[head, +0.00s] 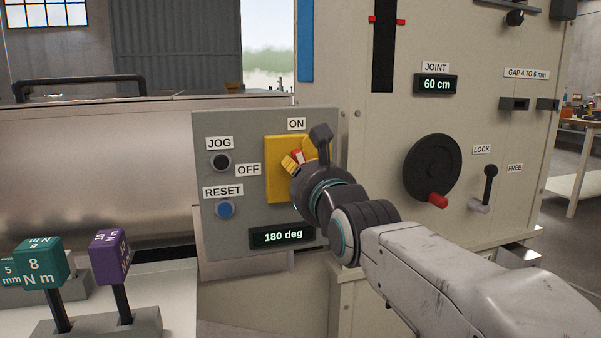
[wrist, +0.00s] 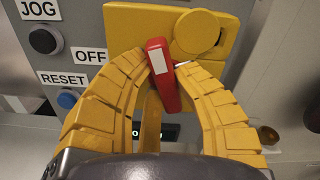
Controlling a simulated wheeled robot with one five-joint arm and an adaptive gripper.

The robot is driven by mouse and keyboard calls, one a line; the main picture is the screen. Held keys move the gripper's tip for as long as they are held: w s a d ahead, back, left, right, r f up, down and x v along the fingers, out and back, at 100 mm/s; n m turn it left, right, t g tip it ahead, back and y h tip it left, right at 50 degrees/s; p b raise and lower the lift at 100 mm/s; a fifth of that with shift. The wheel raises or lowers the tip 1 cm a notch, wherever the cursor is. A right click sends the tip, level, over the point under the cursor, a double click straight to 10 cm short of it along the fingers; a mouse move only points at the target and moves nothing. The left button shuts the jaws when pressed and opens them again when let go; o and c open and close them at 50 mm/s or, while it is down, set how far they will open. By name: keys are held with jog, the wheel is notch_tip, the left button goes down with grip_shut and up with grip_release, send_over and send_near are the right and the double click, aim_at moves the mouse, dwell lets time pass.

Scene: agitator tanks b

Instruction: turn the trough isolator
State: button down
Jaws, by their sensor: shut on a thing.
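The trough isolator is a yellow plate (head: 280,182) on a grey control panel, with an ON label above and an OFF label to its left. Its red handle (wrist: 164,80) with a white stripe lies between my two yellow fingers in the wrist view. My gripper (wrist: 167,68) is shut on this handle, one finger on each side. In the head view my gripper (head: 297,160) hides most of the handle and the plate's right part. A round yellow piece (wrist: 196,32) sits beside the handle.
A JOG button (head: 221,162) and blue RESET button (head: 225,210) are left of the isolator. A display (head: 283,237) below reads 180 deg. A black handwheel (head: 434,168) and lock lever (head: 489,185) are to the right. Torque tools (head: 39,263) stand at lower left.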

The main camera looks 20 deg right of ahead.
jog(key=shift+r+m, duration=0.2)
jog(key=shift+m, duration=0.4)
jog(key=c, duration=0.9)
grip_release()
jog(key=shift+f, duration=0.15)
jog(key=shift+c, duration=0.2)
jog(key=s, duration=0.7)
jog(key=shift+s, duration=0.2)
